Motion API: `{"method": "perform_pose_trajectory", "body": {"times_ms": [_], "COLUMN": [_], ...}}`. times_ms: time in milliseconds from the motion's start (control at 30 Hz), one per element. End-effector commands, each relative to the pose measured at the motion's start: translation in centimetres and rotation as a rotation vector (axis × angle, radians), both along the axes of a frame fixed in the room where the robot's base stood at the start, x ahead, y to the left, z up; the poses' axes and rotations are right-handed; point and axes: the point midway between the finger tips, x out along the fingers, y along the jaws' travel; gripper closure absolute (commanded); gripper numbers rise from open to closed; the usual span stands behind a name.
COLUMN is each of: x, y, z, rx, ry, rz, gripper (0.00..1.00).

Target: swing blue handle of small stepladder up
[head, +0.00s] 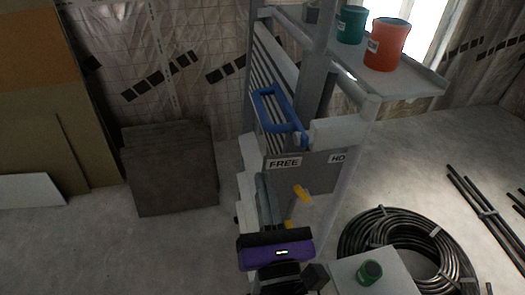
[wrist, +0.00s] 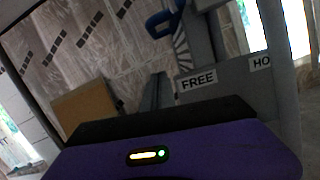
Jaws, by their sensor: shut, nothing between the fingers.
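A tall grey metal frame (head: 345,180) stands right of centre, with an upper shelf. A blue loop-shaped handle (head: 283,128) is on its near side, above a grey plate labelled FREE (head: 283,163) at left and HO, cut off, at right. The handle tilts down toward the right in the head view. In the wrist view, part of the handle (wrist: 160,20) shows at the top, above the FREE label (wrist: 198,82). My gripper (head: 277,246), with its purple and black housing, is below and apart from the handle. It is shut and empty; its fingertips are not clearly visible.
A green pot (head: 351,25) and an orange pot (head: 386,45) stand on the shelf (head: 425,82). A yellow lever-like part (head: 301,194) sticks out near my gripper. Coiled black hose (head: 352,232) lies at the lower right.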

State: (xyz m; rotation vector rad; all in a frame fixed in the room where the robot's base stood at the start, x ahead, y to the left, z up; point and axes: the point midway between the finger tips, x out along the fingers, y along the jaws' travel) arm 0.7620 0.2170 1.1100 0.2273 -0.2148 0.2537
Motion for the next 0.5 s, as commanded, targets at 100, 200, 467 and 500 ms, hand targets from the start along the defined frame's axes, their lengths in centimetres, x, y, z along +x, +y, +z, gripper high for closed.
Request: {"method": "perform_pose_trajectory", "body": {"times_ms": [100,200,467,500], "x": [1.6,3.4,8.3,9.0], "y": [0.3,0.8,1.9,2.1], "z": [0.8,1.3,2.4,2.7], "rx": [0.000,0.001,0.001,0.002], "ry": [-0.003,-0.002,-0.002,-0.001], "rz": [-0.002,-0.001,0.000,-0.001], "gripper": [1.00,1.00,1.00,1.00]}}
